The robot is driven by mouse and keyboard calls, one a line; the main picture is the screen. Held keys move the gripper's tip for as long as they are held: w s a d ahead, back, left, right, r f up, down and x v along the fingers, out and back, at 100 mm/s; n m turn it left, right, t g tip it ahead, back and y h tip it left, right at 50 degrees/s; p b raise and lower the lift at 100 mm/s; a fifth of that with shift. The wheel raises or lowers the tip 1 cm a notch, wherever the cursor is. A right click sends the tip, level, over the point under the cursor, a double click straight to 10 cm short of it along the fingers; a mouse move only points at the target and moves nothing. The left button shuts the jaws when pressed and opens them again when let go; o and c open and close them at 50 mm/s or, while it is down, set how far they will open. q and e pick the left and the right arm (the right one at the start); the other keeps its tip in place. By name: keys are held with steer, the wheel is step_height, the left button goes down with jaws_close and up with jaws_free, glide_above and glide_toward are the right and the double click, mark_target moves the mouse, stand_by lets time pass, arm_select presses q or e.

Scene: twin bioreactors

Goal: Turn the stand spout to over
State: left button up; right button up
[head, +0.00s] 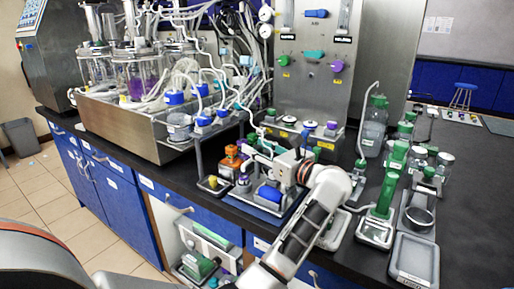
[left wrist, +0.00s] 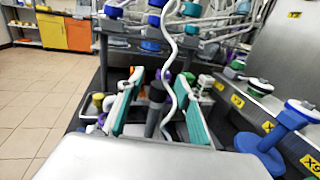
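My left gripper (head: 254,156) reaches in over the bench to a small stand with an orange-topped valve (head: 232,154) and a blue block (head: 270,193). In the left wrist view, the teal pads of the left gripper (left wrist: 162,80) are apart. A dark grey upright part (left wrist: 156,100), which may be the stand spout, shows between them with a purple bit behind it. A white tube (left wrist: 171,60) hangs in front of it. I cannot tell whether the pads touch the part or which way the spout points. My right gripper is not in view.
Glass vessels in a steel tray (head: 120,118) stand to the left. A steel panel with valves (head: 312,75) rises behind. Green-topped bottles (head: 373,125) and a grey tray (head: 414,258) are to the right. White tubes hang close around the gripper.

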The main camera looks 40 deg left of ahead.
arm_select(q)
steer(key=v, duration=0.7)
steer(key=shift+d, duration=0.2)
